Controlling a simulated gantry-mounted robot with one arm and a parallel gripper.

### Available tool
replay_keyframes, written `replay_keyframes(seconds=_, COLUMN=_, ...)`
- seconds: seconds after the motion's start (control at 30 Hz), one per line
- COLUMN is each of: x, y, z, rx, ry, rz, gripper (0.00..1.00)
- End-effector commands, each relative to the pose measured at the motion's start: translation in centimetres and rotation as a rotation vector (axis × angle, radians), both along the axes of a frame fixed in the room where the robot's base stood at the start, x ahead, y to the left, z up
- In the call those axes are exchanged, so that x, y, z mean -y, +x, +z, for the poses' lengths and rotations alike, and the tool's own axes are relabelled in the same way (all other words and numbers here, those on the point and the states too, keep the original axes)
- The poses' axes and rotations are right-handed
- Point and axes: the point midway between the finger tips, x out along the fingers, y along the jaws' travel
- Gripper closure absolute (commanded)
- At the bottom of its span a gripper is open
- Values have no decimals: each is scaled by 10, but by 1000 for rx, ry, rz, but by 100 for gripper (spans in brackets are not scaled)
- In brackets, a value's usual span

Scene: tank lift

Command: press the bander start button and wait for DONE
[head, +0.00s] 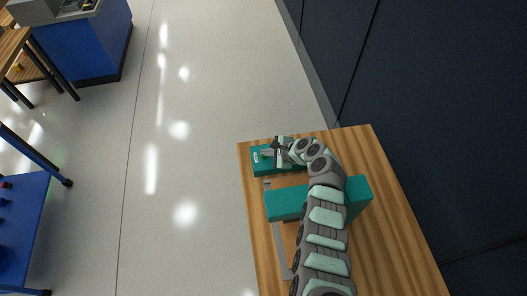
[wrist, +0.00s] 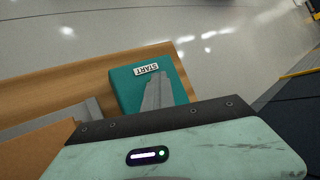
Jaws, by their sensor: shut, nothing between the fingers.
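The bander is a teal machine on the wooden table, with a teal arch (head: 287,203) partly hidden under my arm. The teal start box (head: 261,169) sits at the far end of the table. In the wrist view the start box (wrist: 126,88) carries a white START label (wrist: 146,69). My gripper (head: 268,153) is shut and empty, with its tips over the start box. In the wrist view the grey fingers (wrist: 157,92) cover the middle of the box's top. The button itself is hidden, and I cannot tell whether the fingers touch it. No DONE sign is visible.
The wooden table (head: 392,215) has bare room on its right side. A grey strip (head: 278,247) runs along its left part. A brown item (wrist: 35,150) lies near the box in the wrist view. A dark wall (head: 420,80) stands behind. Blue benches are far left.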

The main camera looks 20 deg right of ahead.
Motion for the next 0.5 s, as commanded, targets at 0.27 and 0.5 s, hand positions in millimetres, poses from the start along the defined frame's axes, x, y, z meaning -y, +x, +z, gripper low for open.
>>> replay_keyframes(seconds=0.27, x=0, y=-1, z=10, rx=1, ry=1, rz=0, gripper=100)
replay_keyframes(seconds=0.5, x=0, y=0, z=12, rx=4, ry=1, rz=0, gripper=100)
